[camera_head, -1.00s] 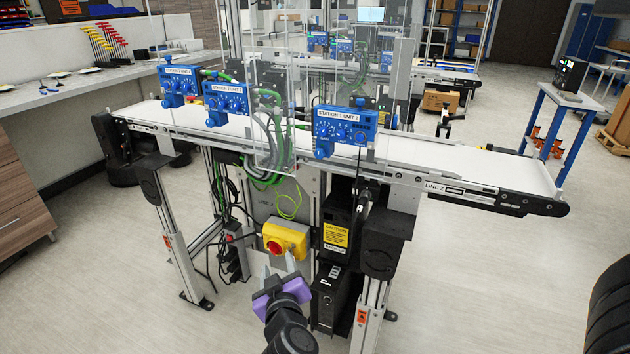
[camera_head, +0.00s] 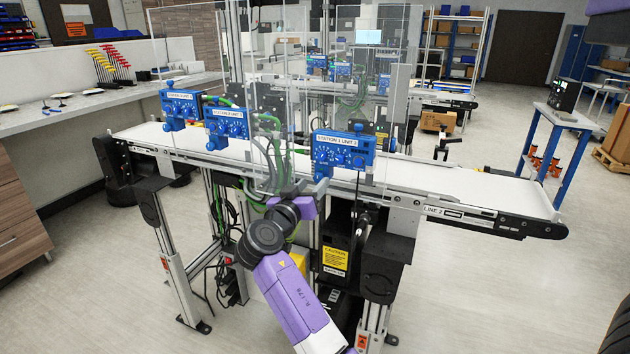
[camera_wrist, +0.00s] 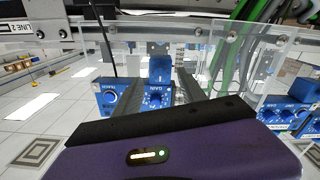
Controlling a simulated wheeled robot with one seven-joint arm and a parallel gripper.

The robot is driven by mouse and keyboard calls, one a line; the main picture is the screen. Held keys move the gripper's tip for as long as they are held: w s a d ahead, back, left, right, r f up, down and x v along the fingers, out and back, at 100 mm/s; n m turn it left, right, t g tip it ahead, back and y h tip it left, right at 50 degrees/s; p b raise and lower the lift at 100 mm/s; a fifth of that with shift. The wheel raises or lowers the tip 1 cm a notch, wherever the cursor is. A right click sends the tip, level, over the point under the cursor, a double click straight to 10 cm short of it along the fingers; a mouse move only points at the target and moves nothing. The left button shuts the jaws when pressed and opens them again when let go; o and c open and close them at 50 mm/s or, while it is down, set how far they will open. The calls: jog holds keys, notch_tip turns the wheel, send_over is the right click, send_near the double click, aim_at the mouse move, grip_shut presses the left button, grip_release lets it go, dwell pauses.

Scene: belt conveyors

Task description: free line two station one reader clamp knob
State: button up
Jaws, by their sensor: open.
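Three blue reader units stand along the line two belt in the head view; their small labels are hard to read surely. The right unit (camera_head: 343,152) is nearest my gripper (camera_head: 312,198), whose purple body is just below it; the fingertips are mostly hidden there. The wrist view looks upside down. The knob appears between or just beyond the fingertips; contact cannot be told.
Green and grey cables (camera_head: 283,165) hang just left of my gripper. The middle unit (camera_head: 226,123) and left unit (camera_head: 181,106) stand further left. A black box with a caution label (camera_head: 335,258) is below.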

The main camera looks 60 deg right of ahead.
aim_at(319, 177)
jog(key=shift+w+d, duration=0.1)
jog(key=shift+d, duration=1.05)
grip_shut()
